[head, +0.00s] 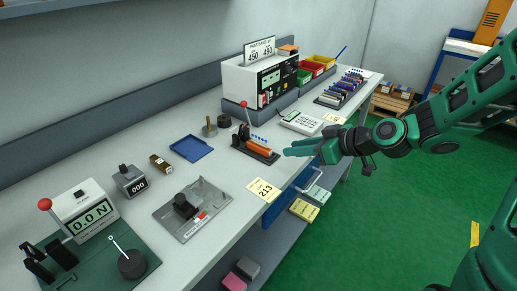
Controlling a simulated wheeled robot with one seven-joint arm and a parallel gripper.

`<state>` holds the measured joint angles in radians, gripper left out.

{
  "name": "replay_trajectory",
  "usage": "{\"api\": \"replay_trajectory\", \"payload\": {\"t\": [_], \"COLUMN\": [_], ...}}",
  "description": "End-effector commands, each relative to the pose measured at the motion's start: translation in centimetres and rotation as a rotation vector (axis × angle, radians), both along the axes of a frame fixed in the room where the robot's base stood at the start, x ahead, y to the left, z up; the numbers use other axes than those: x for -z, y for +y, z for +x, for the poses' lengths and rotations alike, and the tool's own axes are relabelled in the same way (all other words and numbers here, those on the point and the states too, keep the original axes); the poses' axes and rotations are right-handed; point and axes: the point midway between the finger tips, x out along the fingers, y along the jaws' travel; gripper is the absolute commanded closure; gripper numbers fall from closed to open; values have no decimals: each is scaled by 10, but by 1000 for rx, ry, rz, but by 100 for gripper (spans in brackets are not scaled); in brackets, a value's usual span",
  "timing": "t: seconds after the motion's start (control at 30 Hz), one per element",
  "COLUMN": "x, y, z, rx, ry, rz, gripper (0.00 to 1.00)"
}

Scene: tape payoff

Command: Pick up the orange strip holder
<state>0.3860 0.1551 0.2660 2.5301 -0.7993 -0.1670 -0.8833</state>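An orange strip holder (258,147) lies on a dark base on the bench, near the front edge. A lever with a red ball stands at the base's left end, and small blue pieces show behind the holder. My gripper (289,151) reaches in from the right, just right of the holder, with its green fingers pointing left toward it. A small gap shows between the fingertips and the dark base. The fingers overlap in this view, so I cannot tell whether they are apart.
A white instrument box (247,81) stands behind the holder. A blue tray (191,149) lies to the left, and a yellow card marked 213 (263,190) lies in front. A white flat device (301,122) and a rack of strips (341,90) are farther right. Green floor is open at right.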

Motion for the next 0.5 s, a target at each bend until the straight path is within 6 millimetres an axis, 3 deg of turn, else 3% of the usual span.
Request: {"api": "replay_trajectory", "payload": {"t": [0.2, 0.5], "x": [-20, -6], "y": [29, 60], "z": [15, 38], "rx": [-23, -26], "ry": [-103, -111], "rz": [104, 110], "gripper": [75, 75]}}
